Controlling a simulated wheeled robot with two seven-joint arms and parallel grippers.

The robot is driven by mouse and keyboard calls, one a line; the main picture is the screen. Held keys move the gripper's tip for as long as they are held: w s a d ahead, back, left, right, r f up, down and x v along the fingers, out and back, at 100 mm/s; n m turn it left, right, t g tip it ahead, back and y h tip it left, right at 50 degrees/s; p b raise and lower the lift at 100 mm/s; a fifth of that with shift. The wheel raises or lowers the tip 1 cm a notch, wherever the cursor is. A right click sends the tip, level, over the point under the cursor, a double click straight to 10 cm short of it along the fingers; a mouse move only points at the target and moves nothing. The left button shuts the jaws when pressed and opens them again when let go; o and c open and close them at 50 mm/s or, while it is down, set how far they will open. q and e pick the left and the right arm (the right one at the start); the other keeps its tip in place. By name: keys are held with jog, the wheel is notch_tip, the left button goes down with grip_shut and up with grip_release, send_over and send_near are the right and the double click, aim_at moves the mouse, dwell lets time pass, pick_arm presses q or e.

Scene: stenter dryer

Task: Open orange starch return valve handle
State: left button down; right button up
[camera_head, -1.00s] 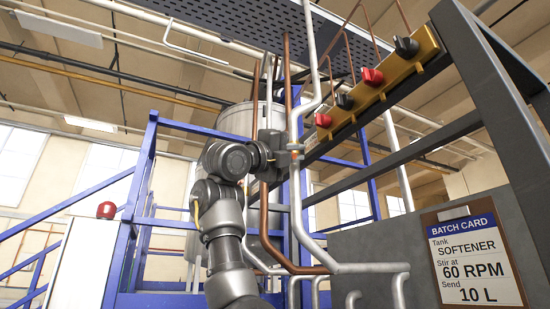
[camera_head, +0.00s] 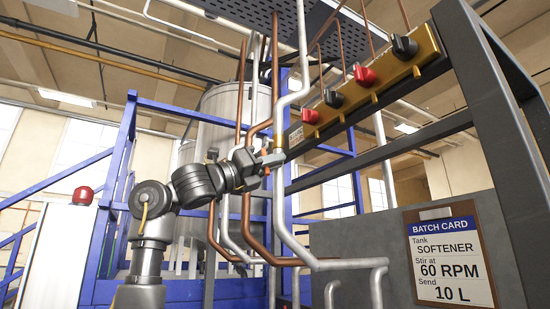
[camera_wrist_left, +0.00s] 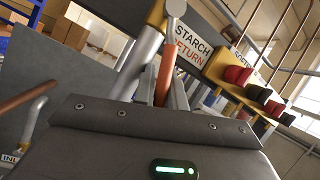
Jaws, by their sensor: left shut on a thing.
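A white label reading STARCH RETURN (camera_wrist_left: 191,43) is just beyond the handle in the wrist view. My right gripper is not in view.
Grey pipes (camera_head: 292,215) and copper pipes (camera_head: 249,205) run close around my gripper. A yellow rail (camera_head: 385,82) with red and black knobs rises to the right. A batch card (camera_head: 450,257) hangs on a grey panel at lower right. Blue railings (camera_head: 118,180) stand at left.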

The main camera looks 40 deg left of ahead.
pick_arm(q)
jog(key=shift+s+a+r, duration=0.1)
jog(key=shift+r, duration=0.05)
jog(key=c, duration=1.9)
grip_release()
jog(key=o, duration=0.5)
jog(key=shift+c, duration=0.2)
jog(key=b+v, duration=0.5)
jog(key=v, duration=0.5)
jog(key=shift+s+a, duration=0.2)
jog(key=shift+s, duration=0.05)
